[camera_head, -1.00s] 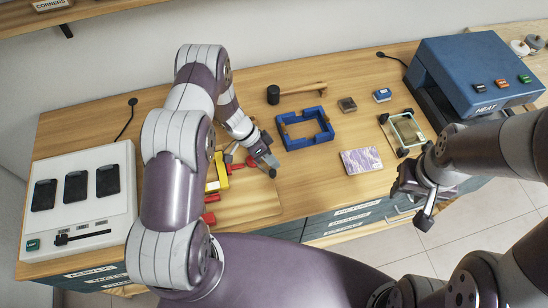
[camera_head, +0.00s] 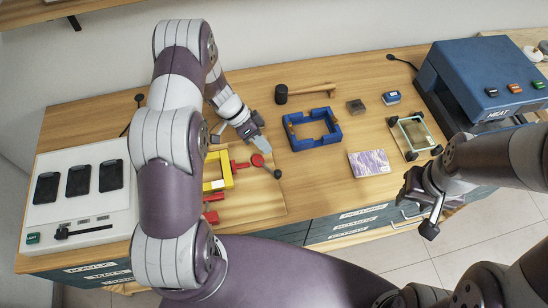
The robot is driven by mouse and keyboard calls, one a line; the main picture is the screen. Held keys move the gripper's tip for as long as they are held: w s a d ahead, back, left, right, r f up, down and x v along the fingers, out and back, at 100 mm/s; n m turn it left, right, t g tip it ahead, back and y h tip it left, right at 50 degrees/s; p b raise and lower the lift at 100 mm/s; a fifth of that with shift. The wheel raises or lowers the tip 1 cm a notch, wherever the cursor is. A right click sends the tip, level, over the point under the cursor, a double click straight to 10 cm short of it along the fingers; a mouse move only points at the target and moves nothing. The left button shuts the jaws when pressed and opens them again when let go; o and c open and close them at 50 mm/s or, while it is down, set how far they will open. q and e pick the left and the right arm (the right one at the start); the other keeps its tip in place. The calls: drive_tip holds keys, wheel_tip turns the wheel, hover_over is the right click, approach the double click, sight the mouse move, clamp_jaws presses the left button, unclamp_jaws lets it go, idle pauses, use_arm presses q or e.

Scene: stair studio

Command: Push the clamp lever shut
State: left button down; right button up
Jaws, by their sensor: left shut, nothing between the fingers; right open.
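A clamp sits on the wooden board at the middle of the bench, with a yellow frame (camera_head: 217,172) and red parts. A red bar with a round red end (camera_head: 257,159) reaches right from it, and a dark knob (camera_head: 277,173) shows beside that end. I cannot tell how far the lever is swung. My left gripper (camera_head: 262,146) is shut and empty, just behind the round red end; I cannot tell whether they touch. My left arm hides part of the clamp's left side. My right gripper (camera_head: 418,203) is open and empty, in front of the bench's edge at right.
A blue frame (camera_head: 313,143) and a mallet (camera_head: 305,89) lie right of my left gripper. A purple patterned block (camera_head: 369,163), a glass-topped frame (camera_head: 414,135) and a blue heat press (camera_head: 480,75) are further right. A white panel (camera_head: 80,195) stands at left.

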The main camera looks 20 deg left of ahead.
use_arm(q)
drive_tip(key=shift+b+v, duration=0.35)
drive_tip(key=shift+v, duration=2.2)
